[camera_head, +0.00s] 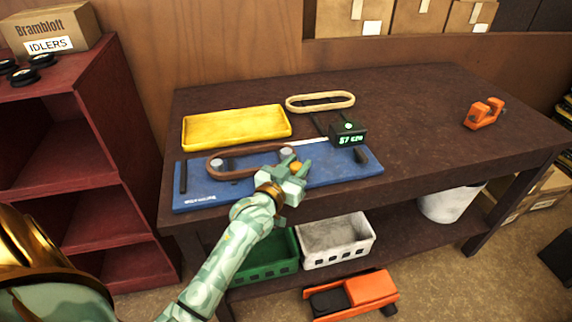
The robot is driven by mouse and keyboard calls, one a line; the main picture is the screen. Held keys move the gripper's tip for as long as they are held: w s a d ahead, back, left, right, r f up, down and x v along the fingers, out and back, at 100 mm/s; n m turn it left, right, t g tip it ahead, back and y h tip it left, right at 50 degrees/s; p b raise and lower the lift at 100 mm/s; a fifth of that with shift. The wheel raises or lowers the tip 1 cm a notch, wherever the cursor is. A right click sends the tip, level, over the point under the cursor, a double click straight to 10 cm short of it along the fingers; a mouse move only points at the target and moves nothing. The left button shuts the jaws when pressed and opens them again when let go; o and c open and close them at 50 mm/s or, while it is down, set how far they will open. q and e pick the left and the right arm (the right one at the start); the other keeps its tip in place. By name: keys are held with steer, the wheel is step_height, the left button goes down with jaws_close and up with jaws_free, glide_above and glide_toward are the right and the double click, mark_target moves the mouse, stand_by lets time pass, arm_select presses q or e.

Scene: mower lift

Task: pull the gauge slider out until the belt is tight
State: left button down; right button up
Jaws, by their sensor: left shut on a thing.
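The blue gauge board (340,180) lies along the front of the dark workbench. A brown belt (232,177) sits on it, looped around two pale pulleys; its tension is too small to judge. A black gauge display (348,133) with green digits, apparently starting with 57, stands at the board's back right. My left gripper (299,170) is shut on the orange knob of the gauge slider (296,166), beside the right pulley. The fingers hide part of the slider and its track. My right gripper is out of view.
A yellow tray (236,127) and a loose tan belt (320,102) lie behind the board. An orange tool (484,113) stands at the right. The bench's right half is mostly clear. Green (266,262) and white (337,240) baskets sit below; a red shelf (75,125) stands left.

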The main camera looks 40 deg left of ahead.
arm_select(q)
steer(key=shift+w+d, duration=0.1)
steer(key=shift+d, duration=0.05)
steer(key=c, duration=1.1)
jaws_free()
steer(key=shift+w, duration=0.1)
steer(key=shift+s, duration=0.4)
steer(key=s+d+p, duration=0.1)
steer(key=s+p, duration=0.2)
steer(key=s, duration=1.2)
steer(key=shift+s+d+p, duration=0.2)
steer(key=shift+s+p, duration=0.05)
steer(key=shift+p, duration=0.1)
